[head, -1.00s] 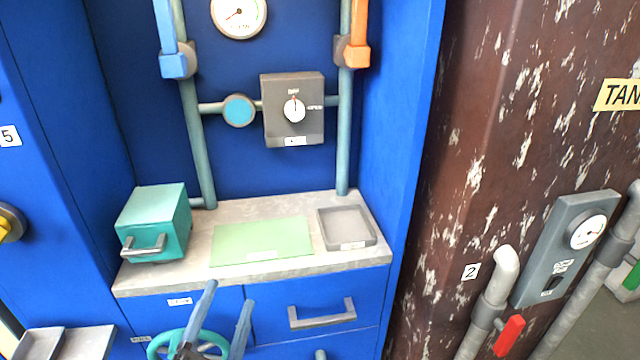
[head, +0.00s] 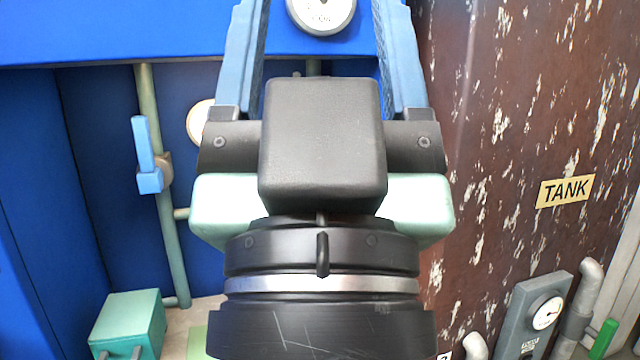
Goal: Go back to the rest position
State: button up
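My gripper (head: 320,40) fills the middle of the head view, close to the camera. Its two blue fingers point up, stand apart and run out of the top edge. Their tips are cut off, and nothing shows held between the visible parts. The black wrist and gripper body hide much of the blue cabinet behind, including most of the counter.
The blue cabinet (head: 100,130) carries pipes, a blue-handled valve (head: 148,160) and a gauge (head: 321,12). A teal box (head: 130,322) stands on the counter at lower left. A rusty brown tank (head: 490,130) with a TANK sign (head: 565,191) and a grey gauge panel (head: 532,315) are at right.

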notch_tip(320, 180, up, 23)
jog(key=p, duration=2)
jog(key=shift+f, duration=0.2)
